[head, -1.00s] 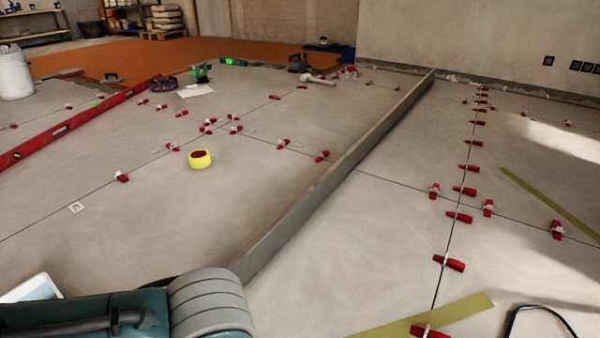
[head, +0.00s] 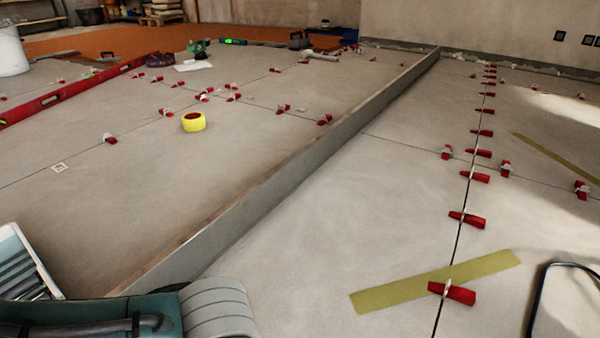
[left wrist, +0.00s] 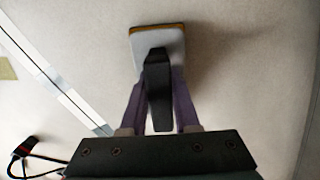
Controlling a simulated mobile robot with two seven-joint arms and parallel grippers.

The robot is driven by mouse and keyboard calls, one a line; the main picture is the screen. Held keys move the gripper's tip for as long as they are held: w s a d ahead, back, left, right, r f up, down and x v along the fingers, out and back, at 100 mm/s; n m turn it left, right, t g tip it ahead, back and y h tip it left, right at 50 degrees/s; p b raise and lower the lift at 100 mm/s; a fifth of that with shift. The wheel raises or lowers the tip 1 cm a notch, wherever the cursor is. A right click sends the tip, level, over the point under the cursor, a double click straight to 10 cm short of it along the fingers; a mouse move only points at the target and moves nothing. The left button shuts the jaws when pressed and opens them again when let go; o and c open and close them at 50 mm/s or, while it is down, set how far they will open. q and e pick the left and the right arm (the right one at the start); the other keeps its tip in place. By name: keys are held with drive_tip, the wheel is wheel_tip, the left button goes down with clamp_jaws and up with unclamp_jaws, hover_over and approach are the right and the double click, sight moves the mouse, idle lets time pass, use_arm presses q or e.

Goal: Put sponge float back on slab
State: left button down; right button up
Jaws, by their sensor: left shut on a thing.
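In the left wrist view my left gripper (left wrist: 160,80) is shut on the black handle of the sponge float (left wrist: 158,37). The float has a pale grey plate with an orange-brown edge. Plain grey slab surface (left wrist: 240,85) shows behind it, with a soft shadow to its right; I cannot tell whether the float touches it. In the head view large grey slabs (head: 330,230) cover the floor. The float and the left gripper are hidden there. My right gripper is in neither view.
A long upright grey straightedge (head: 290,175) crosses the floor. Red wedges (head: 467,219) line the joints. A yellow tape roll (head: 194,122), an olive strip (head: 400,292), a black loop (head: 540,290) and a white-blue ribbed container (head: 22,268) lie around. The slab right of the straightedge is mostly clear.

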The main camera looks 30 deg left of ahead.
use_arm(q)
drive_tip(key=shift+f, duration=0.15)
drive_tip(key=c, duration=0.6)
unclamp_jaws()
drive_tip(key=shift+c, duration=0.2)
wheel_tip(320, 180, up, 12)
drive_tip(key=p, duration=1)
drive_tip(key=shift+w+d+p, duration=0.1)
drive_tip(key=shift+w+p, duration=0.05)
drive_tip(key=shift+p, duration=0.2)
drive_tip(key=s+d+r+t+h, duration=0.1)
drive_tip(key=s+d+r+h, duration=0.1)
drive_tip(key=d+r, duration=0.35)
drive_tip(key=s+a+r+n+t+y, duration=0.1)
drive_tip(key=s+a+r+n+t, duration=0.1)
drive_tip(key=a+r, duration=0.7)
drive_tip(key=shift+s+r+n+t+y, duration=0.35)
drive_tip(key=shift+r+n+t, duration=0.2)
drive_tip(key=shift+n, duration=0.15)
